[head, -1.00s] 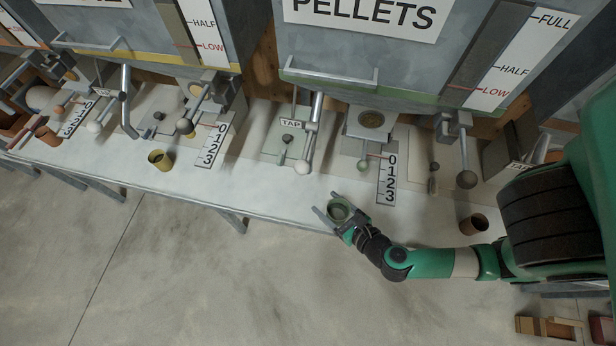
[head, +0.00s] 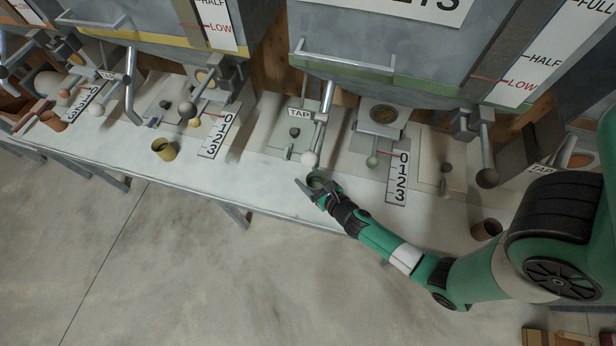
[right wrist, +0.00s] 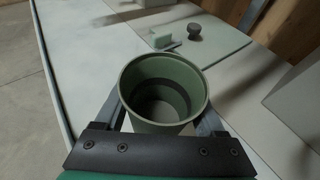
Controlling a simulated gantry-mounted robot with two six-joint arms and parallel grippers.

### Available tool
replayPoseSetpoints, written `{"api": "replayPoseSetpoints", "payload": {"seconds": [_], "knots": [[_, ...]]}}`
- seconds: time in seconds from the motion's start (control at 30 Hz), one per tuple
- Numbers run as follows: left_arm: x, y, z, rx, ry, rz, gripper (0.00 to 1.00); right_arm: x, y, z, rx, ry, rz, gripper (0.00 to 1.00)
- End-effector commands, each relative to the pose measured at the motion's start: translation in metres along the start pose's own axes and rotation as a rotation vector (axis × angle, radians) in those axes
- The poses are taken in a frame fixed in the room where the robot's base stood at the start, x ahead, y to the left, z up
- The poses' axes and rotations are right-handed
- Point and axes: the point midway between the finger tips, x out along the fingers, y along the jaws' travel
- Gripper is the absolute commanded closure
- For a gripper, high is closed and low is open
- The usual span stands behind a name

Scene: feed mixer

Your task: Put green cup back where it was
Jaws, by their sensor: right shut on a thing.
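The green cup (right wrist: 163,92) is upright between the fingers of my right gripper in the right wrist view, and its inside looks empty. My right gripper (head: 314,185) is shut on the cup over the front part of the white bench in the head view. The cup's rim also shows in the head view (head: 317,179). The pale green pad (head: 289,141) with a dark knob lies just beyond the cup, by the TAP sign. I cannot tell if the cup touches the bench. My left gripper is not in view.
A yellow cup (head: 164,149) stands to the left on the bench (head: 225,180), and a brown cup (head: 487,229) to the right. A number strip (head: 397,178) lies to the right.

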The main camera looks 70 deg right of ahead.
Motion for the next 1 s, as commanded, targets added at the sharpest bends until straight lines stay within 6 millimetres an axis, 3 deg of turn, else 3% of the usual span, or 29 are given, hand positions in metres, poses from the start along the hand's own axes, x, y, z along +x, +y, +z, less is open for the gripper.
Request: {"api": "replayPoseSetpoints", "payload": {"seconds": [0.27, 0.43, 0.8, 0.83, 0.97, 1.0], "knots": [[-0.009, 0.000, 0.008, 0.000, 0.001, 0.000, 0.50, 0.016, -0.001, -0.010, 0.003, 0.000, -0.001, 0.85], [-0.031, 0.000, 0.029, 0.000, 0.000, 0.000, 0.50, 0.027, 0.000, -0.038, 0.001, 0.000, 0.000, 0.85], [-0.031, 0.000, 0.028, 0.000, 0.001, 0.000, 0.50, 0.027, 0.000, -0.038, 0.001, 0.001, 0.000, 0.85], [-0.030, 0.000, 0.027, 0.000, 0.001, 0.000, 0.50, 0.026, 0.000, -0.037, 0.001, 0.001, 0.000, 0.25], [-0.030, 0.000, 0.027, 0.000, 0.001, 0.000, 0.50, 0.026, 0.000, -0.037, 0.001, 0.001, 0.000, 0.01], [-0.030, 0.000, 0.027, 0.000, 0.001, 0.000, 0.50, 0.026, 0.000, -0.037, 0.001, 0.001, 0.000, 0.00]]}}
